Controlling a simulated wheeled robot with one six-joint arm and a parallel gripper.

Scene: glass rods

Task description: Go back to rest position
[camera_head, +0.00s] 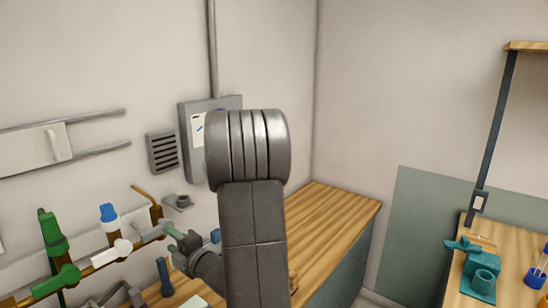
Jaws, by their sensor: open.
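My grey arm rises through the middle of the head view and covers part of the scene. My gripper (178,246) shows small and dark to the left of the arm, in front of the wall pipe; it is open, and I see nothing held in it. Its fingers are hard to make out against the pipe fittings. I cannot tell whether it touches the fittings.
A wooden bench top (335,215) lies behind my arm. Teal equipment (482,280) stands on a bench at the right.

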